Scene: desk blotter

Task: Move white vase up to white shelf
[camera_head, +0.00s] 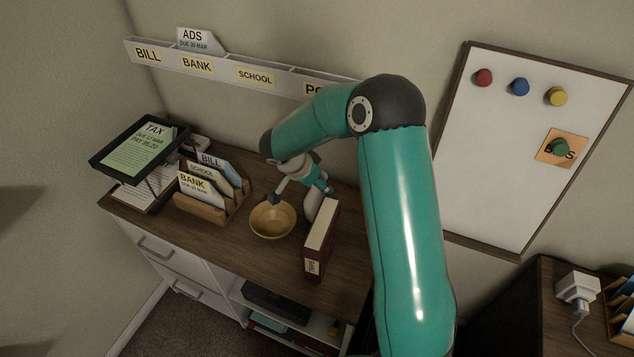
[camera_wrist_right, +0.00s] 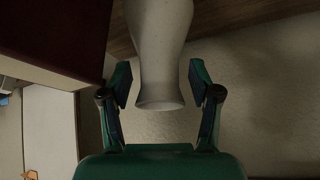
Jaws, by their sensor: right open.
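The white vase (camera_head: 311,205) stands on the wooden desk top, between the bowl and the dark red book, partly hidden by my right gripper and the book. My right gripper (camera_head: 303,187) is over it and open. In the right wrist view the vase (camera_wrist_right: 161,50) lies between the two open fingers of the right gripper (camera_wrist_right: 160,82), with a visible gap on each side. A long white shelf (camera_head: 225,73) with labelled compartments is on the wall above the desk. My left gripper is out of view.
The dark red book (camera_head: 318,243) stands close right of the vase; a wooden bowl (camera_head: 272,221) is close left. A wooden letter sorter (camera_head: 207,205) and black tray (camera_head: 135,150) are further left. A whiteboard (camera_head: 500,140) hangs right. Open compartments lie below the desk top.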

